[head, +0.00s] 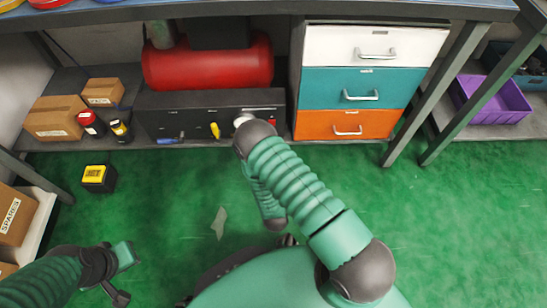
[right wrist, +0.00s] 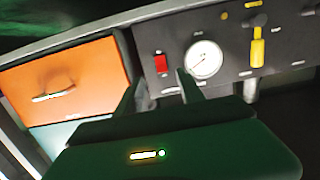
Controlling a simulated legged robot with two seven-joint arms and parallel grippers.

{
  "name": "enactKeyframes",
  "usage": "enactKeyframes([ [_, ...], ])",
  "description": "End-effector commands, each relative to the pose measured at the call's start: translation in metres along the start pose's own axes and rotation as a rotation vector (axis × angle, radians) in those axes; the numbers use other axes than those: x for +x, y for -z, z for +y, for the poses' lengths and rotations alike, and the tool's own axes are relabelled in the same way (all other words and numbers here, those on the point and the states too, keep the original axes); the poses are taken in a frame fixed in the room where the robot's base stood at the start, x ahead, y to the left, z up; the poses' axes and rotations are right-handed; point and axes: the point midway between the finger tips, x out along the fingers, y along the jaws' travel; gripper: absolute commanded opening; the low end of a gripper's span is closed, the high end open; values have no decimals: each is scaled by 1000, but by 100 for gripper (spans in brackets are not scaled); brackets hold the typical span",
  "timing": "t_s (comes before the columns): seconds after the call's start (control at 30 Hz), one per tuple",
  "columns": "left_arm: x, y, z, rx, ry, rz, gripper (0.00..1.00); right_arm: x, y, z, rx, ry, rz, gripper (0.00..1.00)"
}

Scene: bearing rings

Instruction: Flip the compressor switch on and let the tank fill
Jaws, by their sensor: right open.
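The compressor has a red tank (head: 207,64) above a dark control panel (head: 190,101), under the bench. A small red switch (head: 273,123) sits at the panel's right end, beside my right arm. In the right wrist view the red switch (right wrist: 160,64) lies just beyond my right gripper (right wrist: 160,83). The gripper is open, its fingers apart with the switch showing between them; contact cannot be told. A white dial gauge (right wrist: 204,59) is next to the switch, its needle visible. In the head view my right gripper is hidden behind my arm. My left gripper (head: 121,274) is low at the left.
A yellow handle (right wrist: 257,48) is on the panel past the gauge. A drawer unit with an orange drawer (head: 347,125) stands right of the compressor. Cardboard boxes (head: 55,118) and two small containers stand at its left. A yellow-black block (head: 98,178) rests on the green floor.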

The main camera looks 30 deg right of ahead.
Motion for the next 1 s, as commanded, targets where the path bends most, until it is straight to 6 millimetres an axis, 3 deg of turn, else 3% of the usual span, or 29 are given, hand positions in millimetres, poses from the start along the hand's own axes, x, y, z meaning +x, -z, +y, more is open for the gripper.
enactKeyframes([
  [0.03, -13, 3, 0, 0, 0, 0, 20, -15, 5, 0, -3, 2, -5, 45],
  [0.1, -19, 4, 0, 0, 0, 0, 20, -30, 4, 0, -2, 2, -4, 45],
  [0.33, -25, 6, 0, 0, 0, 0, 20, -52, -1, 0, 0, 0, -1, 45],
  [0.77, -25, 6, 0, 0, 0, 0, 20, -50, 0, -1, 2, 0, -2, 45],
  [0.87, -30, 7, 0, 0, 0, -1, 20, -40, 11, -10, 27, 6, -50, 45],
  [1.0, -48, 11, 0, 0, 0, 0, 20, -17, 49, -45, 86, 59, -258, 45],
])
